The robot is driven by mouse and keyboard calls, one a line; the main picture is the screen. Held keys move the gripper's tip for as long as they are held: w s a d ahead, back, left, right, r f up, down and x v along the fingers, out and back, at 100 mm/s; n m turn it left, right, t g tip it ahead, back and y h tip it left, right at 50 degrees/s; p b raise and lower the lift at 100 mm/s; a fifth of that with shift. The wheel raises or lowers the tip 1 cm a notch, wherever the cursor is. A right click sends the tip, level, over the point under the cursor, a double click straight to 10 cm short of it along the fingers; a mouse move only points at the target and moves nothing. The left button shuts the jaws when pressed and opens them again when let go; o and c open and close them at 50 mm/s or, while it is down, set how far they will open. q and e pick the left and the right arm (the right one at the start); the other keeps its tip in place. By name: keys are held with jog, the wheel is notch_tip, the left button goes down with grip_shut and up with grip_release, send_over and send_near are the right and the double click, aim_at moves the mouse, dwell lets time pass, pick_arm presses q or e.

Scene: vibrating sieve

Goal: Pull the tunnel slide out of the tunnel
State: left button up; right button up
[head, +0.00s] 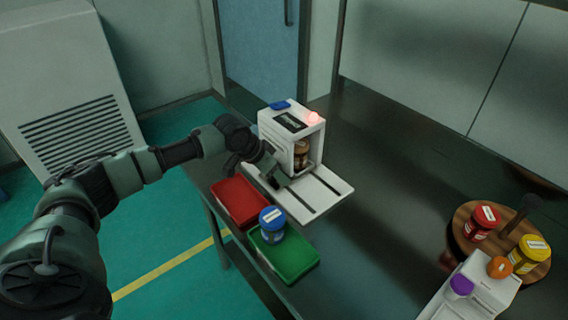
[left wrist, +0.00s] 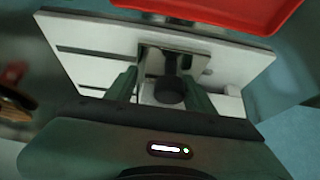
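The white tunnel (head: 277,133) stands on the dark table with a red light glowing on top. A brown jar (head: 301,153) shows inside its opening. A white slotted base plate (head: 322,193) extends in front; it also shows in the left wrist view (left wrist: 95,68). In that view a dark round knob on a short stem (left wrist: 169,91), apparently the slide's handle, lies between the fingers of my left gripper (left wrist: 163,92). The fingers are apart, with a visible gap on the left of the knob. In the head view the left gripper (head: 279,174) is low beside the tunnel's front. My right gripper is out of view.
A red tray (head: 240,199) and a green tray (head: 296,262) lie at the table's left edge, with a blue-lidded jar (head: 272,222) at the green one. A round wooden board (head: 462,221) with lidded jars and a white rack (head: 490,292) are at right. The table's middle is clear.

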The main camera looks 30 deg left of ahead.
pick_arm(q)
jog(key=shift+s+d+r+p, duration=0.1)
jog(key=shift+s+d+p, duration=0.4)
jog(key=shift+d+p, duration=0.65)
jog(key=shift+s+d+f+p, duration=0.1)
jog(key=shift+s+d+p, duration=0.55)
jog(key=shift+d, duration=0.75)
jog(key=shift+s+d+r+p, duration=0.1)
jog(key=shift+s+d+p, duration=0.3)
jog(key=shift+d+p, duration=0.8)
jog(key=shift+s+d+p, duration=0.3)
jog(key=shift+d, duration=0.4)
jog(key=shift+s+d+p, duration=0.25)
jog(key=shift+d, duration=0.4)
jog(key=shift+o, duration=0.3)
jog(key=shift+a, duration=0.1)
jog(key=o, duration=1)
jog(key=p+v, duration=0.4)
jog(key=p, duration=0.2)
jog(key=shift+r, duration=0.35)
jog(key=p+v, duration=0.4)
jog(key=p, duration=0.1)
jog(key=shift+s, duration=0.25)
